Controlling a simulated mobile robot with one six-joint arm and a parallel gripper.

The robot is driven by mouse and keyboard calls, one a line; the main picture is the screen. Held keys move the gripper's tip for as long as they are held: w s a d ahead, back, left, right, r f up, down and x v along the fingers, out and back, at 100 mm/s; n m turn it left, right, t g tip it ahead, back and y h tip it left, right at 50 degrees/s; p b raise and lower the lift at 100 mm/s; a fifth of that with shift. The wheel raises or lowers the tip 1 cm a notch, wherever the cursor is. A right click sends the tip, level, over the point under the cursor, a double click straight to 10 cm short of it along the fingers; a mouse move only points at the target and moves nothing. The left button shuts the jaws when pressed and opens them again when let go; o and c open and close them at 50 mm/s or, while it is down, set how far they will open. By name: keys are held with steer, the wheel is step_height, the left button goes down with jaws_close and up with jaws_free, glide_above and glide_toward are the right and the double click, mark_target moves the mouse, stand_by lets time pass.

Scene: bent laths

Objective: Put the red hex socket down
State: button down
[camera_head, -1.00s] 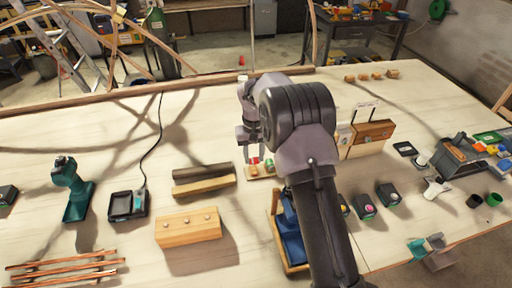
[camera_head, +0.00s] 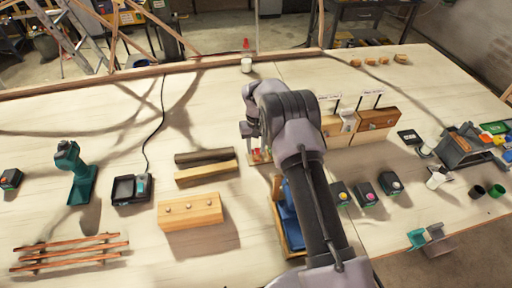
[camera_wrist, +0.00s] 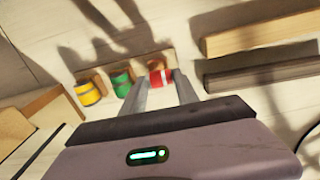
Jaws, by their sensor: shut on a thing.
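My gripper (camera_wrist: 158,86) is shut on the red hex socket (camera_wrist: 160,76), which shows between its fingertips with a pale band across it. The socket is in line with a green socket (camera_wrist: 121,84) and a yellow socket (camera_wrist: 88,93) on a small wooden rack (camera_wrist: 104,82). It is at the red end of that row; I cannot tell whether it rests fully in the rack. In the head view my gripper (camera_head: 250,138) points down at the rack, and my arm hides part of it.
Dark and light wooden bars (camera_head: 206,174) lie left of the rack. A block with pegs (camera_head: 190,211) is nearer. A blue bin in a wooden frame (camera_head: 290,225) stands close in front, beside my arm. Free tabletop lies behind the rack.

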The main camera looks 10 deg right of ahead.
steer(key=shift+f+b, duration=0.3)
steer(key=shift+f, duration=0.05)
steer(key=c, duration=0.9)
jaws_free()
steer(key=shift+r, duration=0.1)
